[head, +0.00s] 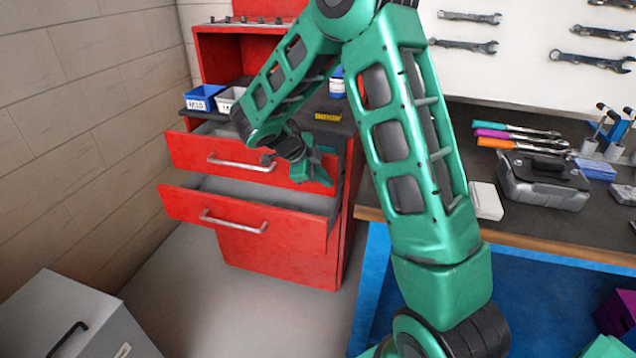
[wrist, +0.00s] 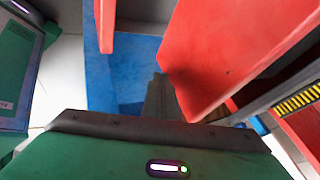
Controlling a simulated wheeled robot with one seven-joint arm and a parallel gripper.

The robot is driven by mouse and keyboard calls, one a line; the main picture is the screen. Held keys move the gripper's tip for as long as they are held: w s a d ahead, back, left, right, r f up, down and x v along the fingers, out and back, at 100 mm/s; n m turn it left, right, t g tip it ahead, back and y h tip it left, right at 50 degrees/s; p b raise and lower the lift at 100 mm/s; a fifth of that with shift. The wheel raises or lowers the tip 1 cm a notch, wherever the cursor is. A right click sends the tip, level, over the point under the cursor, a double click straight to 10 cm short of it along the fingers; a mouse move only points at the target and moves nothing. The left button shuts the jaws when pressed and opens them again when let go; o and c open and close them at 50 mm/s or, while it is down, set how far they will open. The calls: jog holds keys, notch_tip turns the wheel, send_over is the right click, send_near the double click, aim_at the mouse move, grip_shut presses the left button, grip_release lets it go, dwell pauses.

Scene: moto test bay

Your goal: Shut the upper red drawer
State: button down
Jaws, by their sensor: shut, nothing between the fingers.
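The upper red drawer (head: 190,152) is pulled partly out of the red cabinet, with a silver bar handle (head: 240,164) on its front and its grey inside showing. My gripper (head: 318,172) is at the right end of this drawer's front, to the right of the handle. In the wrist view its dark fingers (wrist: 160,98) are shut together and empty, beside a large red panel (wrist: 220,55). I cannot tell whether they touch it. The fingertips are hard to make out in the head view.
The lower red drawer (head: 190,204) also stands open below, further out. Blue and white bins (head: 203,97) sit on the cabinet top. A workbench with a grey case (head: 543,180) is at right. A grey box (head: 75,320) stands at lower left, with clear floor between.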

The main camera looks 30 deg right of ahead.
jog(key=shift+w+d, duration=0.35)
